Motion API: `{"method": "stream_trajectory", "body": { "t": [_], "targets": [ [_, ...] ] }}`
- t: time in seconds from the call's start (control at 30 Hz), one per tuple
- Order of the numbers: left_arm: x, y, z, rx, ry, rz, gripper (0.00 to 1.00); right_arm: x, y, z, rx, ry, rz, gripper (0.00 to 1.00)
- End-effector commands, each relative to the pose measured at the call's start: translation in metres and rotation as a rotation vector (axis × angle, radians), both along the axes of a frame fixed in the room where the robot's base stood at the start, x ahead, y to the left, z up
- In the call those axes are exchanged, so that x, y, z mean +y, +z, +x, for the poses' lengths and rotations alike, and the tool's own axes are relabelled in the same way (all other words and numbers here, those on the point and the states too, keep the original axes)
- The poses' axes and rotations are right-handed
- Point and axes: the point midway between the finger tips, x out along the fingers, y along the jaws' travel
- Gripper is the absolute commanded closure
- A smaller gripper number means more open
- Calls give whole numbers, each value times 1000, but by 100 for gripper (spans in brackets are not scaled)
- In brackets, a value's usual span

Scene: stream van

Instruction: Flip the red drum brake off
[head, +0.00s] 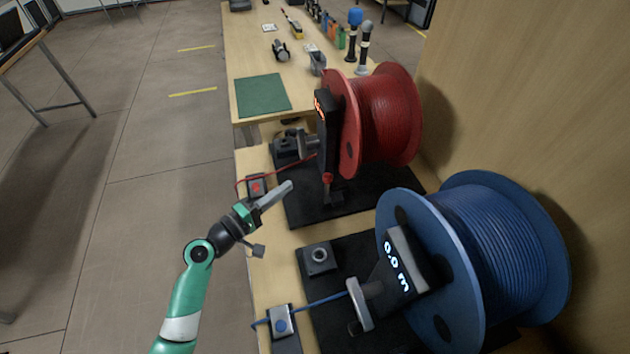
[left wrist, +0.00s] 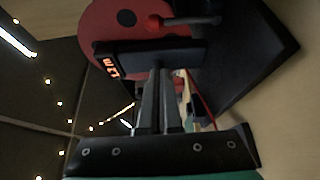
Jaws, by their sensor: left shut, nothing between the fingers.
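The red drum (head: 390,115), wound with red cable, stands on a black base behind a dark post with a lit red display (head: 319,106). A small lever with a red end (head: 327,184), apparently the brake, is low at the front of this unit. In the left wrist view a dark lever with a red tip (left wrist: 190,22) lies across the drum's red flange (left wrist: 105,25). My left gripper (head: 288,187) is shut and empty, left of the lever and apart from it. In the left wrist view its fingers (left wrist: 158,72) point at the display housing. My right gripper is not in view.
A blue drum (head: 500,250) with a 0.0 m display stands at the front right. A red cable (head: 275,172) runs to a small block near the table's left edge. A green mat (head: 262,95) and several microphones stand farther back.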

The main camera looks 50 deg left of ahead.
Motion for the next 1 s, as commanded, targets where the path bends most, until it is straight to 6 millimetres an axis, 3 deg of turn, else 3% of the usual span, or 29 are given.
{"method": "stream_trajectory", "body": {
  "t": [0.1, 0.47, 0.67, 0.97, 1.0],
  "targets": [
    [8, -1, -3, 0, 19, 2, 100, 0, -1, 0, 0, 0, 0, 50],
    [8, 0, 4, -2, 16, 5, 100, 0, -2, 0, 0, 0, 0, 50],
    [9, -1, 36, -3, 13, 7, 100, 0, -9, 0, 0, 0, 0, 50],
    [13, -2, 101, -4, 14, 6, 100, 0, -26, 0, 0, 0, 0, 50],
    [3, 1, 97, 1, 12, 5, 100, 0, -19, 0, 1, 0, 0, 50]
  ]
}}
